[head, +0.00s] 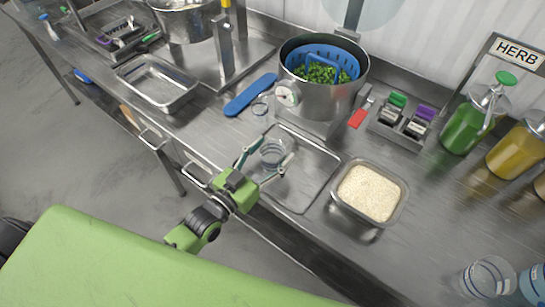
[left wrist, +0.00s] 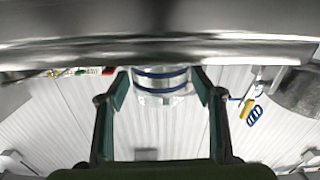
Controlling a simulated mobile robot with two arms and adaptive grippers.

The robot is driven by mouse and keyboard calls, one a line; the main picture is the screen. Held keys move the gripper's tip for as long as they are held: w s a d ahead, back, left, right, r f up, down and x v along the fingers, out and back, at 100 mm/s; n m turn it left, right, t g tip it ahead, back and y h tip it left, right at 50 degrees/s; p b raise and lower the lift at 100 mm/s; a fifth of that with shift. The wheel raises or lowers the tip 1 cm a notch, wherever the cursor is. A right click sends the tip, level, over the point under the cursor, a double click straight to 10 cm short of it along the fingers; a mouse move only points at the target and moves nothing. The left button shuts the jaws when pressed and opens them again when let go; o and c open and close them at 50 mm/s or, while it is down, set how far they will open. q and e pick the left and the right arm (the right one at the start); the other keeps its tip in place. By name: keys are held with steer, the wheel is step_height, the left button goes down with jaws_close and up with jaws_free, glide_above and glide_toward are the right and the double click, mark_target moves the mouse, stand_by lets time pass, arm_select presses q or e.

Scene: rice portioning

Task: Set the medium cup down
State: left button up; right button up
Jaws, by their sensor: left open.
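The medium cup (head: 272,153) is clear and stands upright on the shallow metal tray (head: 309,192), toward its left side. My left gripper (head: 270,160) is open, with one finger on each side of the cup. In the left wrist view the cup (left wrist: 160,86) shows blue bands and sits between the spread fingertips of the gripper (left wrist: 160,100). I cannot tell whether either finger touches it. My right gripper is not in view.
A metal pan of rice (head: 370,193) stands right of the tray. A pot (head: 322,98) with green peas in a blue basket is behind it. A small clear cup (head: 261,105) sits by a blue flat tool (head: 250,95). A larger clear cup (head: 489,277) is at lower right.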

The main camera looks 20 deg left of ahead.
arm_select(q)
steer(key=c, duration=1.1)
steer(key=shift+c, duration=0.4)
steer(key=shift+r, duration=0.1)
